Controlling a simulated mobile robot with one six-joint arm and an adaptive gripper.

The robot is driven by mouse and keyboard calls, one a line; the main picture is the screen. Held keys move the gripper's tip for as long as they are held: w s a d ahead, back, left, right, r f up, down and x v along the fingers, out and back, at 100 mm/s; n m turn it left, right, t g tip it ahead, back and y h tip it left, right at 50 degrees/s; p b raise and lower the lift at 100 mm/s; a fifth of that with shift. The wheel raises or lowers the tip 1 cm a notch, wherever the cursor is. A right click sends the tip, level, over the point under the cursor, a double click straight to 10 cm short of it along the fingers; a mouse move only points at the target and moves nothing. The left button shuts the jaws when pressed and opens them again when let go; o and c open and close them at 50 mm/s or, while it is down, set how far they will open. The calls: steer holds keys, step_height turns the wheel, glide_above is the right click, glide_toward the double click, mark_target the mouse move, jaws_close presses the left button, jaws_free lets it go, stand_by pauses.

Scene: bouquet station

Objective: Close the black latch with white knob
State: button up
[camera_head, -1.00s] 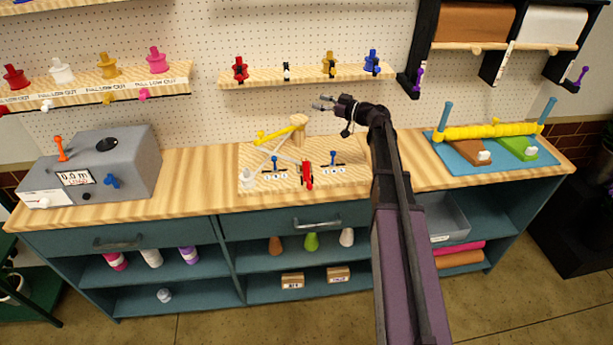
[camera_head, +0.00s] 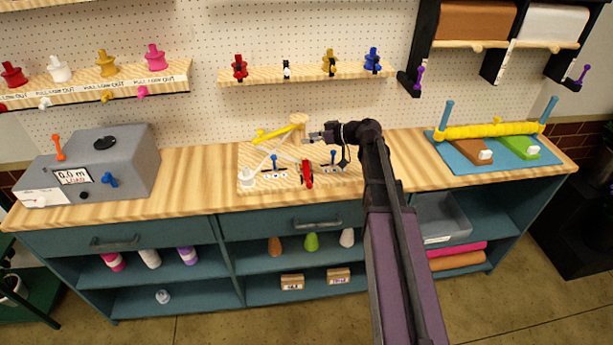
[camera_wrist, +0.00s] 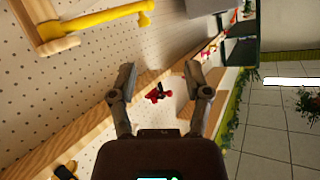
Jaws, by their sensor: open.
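The small latch with the white knob (camera_head: 286,70) and dark parts stands on the wooden wall shelf, between a red one and a yellow one. It is too small to tell its lever's position. My gripper (camera_head: 308,137) is below and slightly right of it in the head view, over the workbench near the tan post. In the wrist view my gripper (camera_wrist: 160,72) has its fingers wide apart with nothing held. A red latch (camera_wrist: 158,94) with a black part shows beyond the fingers. I cannot make out the white-knob latch in the wrist view.
The wall shelf (camera_head: 255,82) also holds a yellow latch (camera_head: 329,64) and a blue latch (camera_head: 372,61). A wooden board with a yellow bar (camera_head: 275,132), blue levers and a red piece (camera_head: 307,174) lies below my gripper. A grey machine (camera_head: 125,165) stands at left.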

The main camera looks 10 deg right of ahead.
steer(key=s+f+g+h, duration=0.1)
steer(key=s+f, duration=0.1)
steer(key=s+a+f+m+g+h+b, duration=0.1)
steer(key=s+f, duration=0.1)
steer(key=s+a+f+m+h, duration=0.1)
steer(key=s+f, duration=0.2)
steer(key=shift+a+f+g, duration=0.1)
steer(key=shift+a+g, duration=0.15)
steer(key=shift+g, duration=0.15)
steer(key=shift+s+f+m+h+b, duration=0.3)
steer(key=shift+s+f, duration=0.05)
steer(key=shift+f, duration=0.05)
steer(key=s+d+f+m+g+h, duration=0.2)
steer(key=s+m+h, duration=0.1)
steer(key=s, duration=0.5)
steer(key=s+d+f+m+g+h, duration=0.2)
steer(key=s+h, duration=0.3)
steer(key=s, duration=0.3)
steer(key=shift+s+f+m, duration=0.2)
steer(key=shift+f+m, duration=0.6)
steer(key=shift+f, duration=0.05)
